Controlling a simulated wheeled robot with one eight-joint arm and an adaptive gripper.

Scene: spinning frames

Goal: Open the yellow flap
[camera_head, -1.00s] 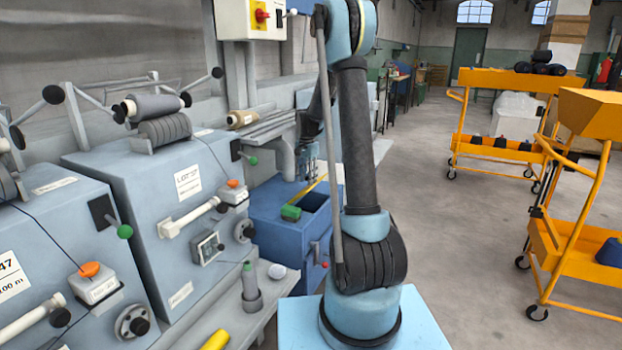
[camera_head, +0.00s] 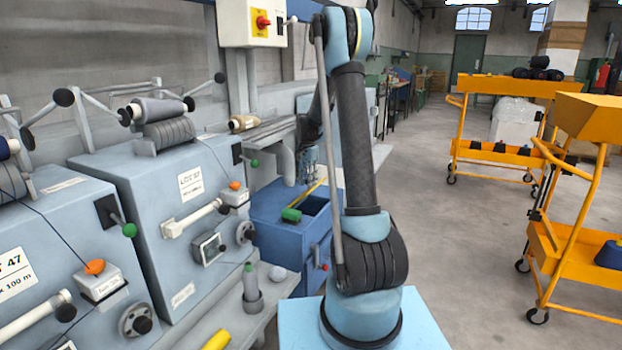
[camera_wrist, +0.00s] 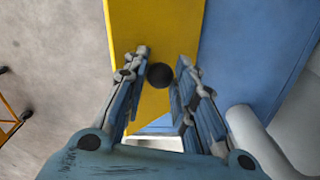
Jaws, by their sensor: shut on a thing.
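The yellow flap (camera_wrist: 160,35) is a flat panel beside a blue surface in the wrist view. A round black knob (camera_wrist: 160,75) stands on it. My gripper (camera_wrist: 163,72) has a finger on each side of the knob and is shut on it. In the head view the flap (camera_head: 314,187) shows only as a thin slanting yellow strip beside the dark opening of the blue box (camera_head: 274,237). My gripper (camera_head: 309,174) is just above that strip, partly hidden by my arm.
Grey-blue machines (camera_head: 185,250) with levers and spools stand to the left. Yellow trolleys (camera_head: 567,265) stand to the right, with open floor (camera_head: 460,230) between.

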